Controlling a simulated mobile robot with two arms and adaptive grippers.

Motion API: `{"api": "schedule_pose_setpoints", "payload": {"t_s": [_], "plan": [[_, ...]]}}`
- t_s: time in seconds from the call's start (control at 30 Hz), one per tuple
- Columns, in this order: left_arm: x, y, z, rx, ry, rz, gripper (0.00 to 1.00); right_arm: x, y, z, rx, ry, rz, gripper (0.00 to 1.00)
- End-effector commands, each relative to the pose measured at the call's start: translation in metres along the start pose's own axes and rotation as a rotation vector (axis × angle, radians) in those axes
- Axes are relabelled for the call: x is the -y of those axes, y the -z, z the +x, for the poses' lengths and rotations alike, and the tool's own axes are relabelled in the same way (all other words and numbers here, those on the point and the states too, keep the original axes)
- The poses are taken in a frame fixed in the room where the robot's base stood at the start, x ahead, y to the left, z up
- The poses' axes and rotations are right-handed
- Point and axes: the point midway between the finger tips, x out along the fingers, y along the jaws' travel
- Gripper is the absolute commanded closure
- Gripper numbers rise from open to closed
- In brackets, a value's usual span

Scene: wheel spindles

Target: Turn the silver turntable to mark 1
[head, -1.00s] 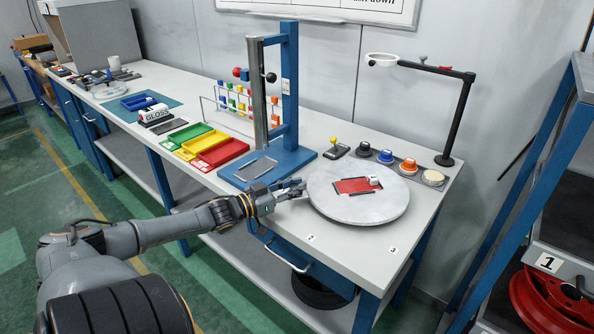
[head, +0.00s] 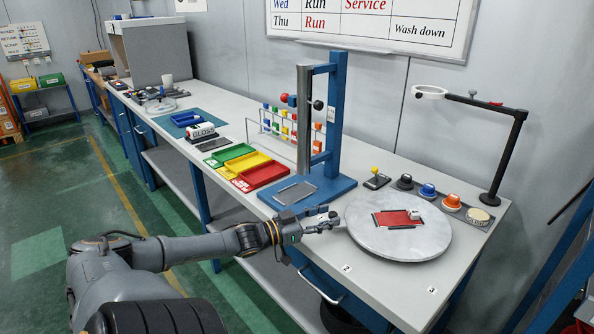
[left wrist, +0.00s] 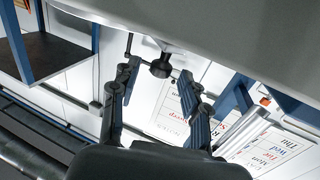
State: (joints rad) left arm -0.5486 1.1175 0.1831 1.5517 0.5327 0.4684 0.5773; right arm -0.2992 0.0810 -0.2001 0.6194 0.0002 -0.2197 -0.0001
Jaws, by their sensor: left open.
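The silver turntable (head: 385,248) is a round grey disc lying flat near the right end of the bench. It bears a red rectangle (head: 392,219) with dark edge strips and a small pale block (head: 414,215) at its far right. Mark 2 (head: 347,268) and mark 3 (head: 432,290) are on the bench in front of the disc; I cannot make out mark 1. My left gripper (head: 331,220) is at the disc's left rim, open; I cannot tell if it touches. Its spread fingers (left wrist: 156,95) show in the left wrist view. My right gripper is not in view.
A blue press stand (head: 335,115) on a blue base is behind my gripper. Coloured knobs (head: 427,192) and a black lamp post (head: 503,165) stand behind the disc. Red, yellow and green trays (head: 250,167) lie to the left. The bench front by the marks is clear.

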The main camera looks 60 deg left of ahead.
Motion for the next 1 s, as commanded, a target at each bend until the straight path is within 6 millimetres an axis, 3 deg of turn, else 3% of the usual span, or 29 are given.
{"api": "schedule_pose_setpoints", "payload": {"t_s": [0.6,1.0], "plan": [[0.001,-0.002,-0.087,0.002,0.004,-0.003,0.54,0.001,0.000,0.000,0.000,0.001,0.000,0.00],[0.001,-0.001,-0.097,0.000,0.002,-0.001,0.54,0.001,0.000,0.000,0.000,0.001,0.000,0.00]]}}
